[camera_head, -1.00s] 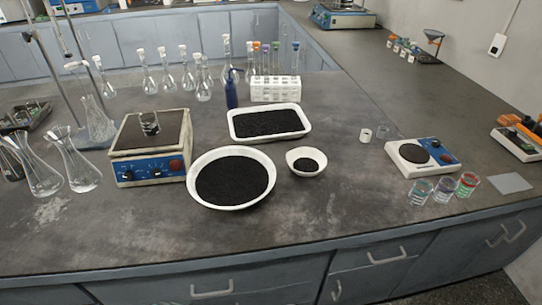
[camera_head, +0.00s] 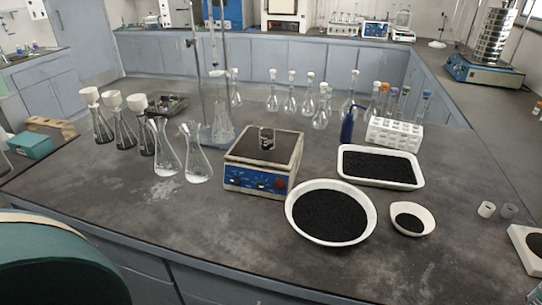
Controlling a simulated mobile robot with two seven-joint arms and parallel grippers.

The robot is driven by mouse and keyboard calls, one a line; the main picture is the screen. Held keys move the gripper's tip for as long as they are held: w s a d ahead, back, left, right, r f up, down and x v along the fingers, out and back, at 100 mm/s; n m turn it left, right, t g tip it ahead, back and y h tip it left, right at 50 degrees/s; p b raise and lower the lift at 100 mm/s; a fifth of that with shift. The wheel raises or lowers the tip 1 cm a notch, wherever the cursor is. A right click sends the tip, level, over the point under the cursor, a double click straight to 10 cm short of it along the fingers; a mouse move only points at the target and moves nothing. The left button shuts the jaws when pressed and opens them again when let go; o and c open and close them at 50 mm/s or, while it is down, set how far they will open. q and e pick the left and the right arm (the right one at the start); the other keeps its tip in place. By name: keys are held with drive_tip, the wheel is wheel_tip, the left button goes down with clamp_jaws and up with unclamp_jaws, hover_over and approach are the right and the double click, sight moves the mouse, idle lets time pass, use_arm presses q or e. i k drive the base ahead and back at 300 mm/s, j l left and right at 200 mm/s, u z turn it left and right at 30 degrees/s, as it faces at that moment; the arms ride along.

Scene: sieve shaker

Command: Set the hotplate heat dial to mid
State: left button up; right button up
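The hotplate (camera_head: 262,160) stands on the bench near the middle of the view, with a dark top plate and a blue front panel. The dial markings are too small to read, so I cannot tell the heat setting. Neither of my grippers is in view.
A round white dish of black grains (camera_head: 290,209) stands close to the hotplate's right front. Glass flasks (camera_head: 196,160) stand to its left and a stand with rods (camera_head: 212,90) behind it. The bench in front of the hotplate is clear. A teal rounded shape (camera_head: 60,265) fills the lower left corner.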

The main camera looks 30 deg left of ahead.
sight(235, 181)
drive_tip(key=u, duration=1.25)
drive_tip(key=i+j+z, duration=0.1)
drive_tip(key=z, duration=0.2)
drive_tip(key=i+j+z, duration=0.3)
drive_tip(key=z, duration=0.15)
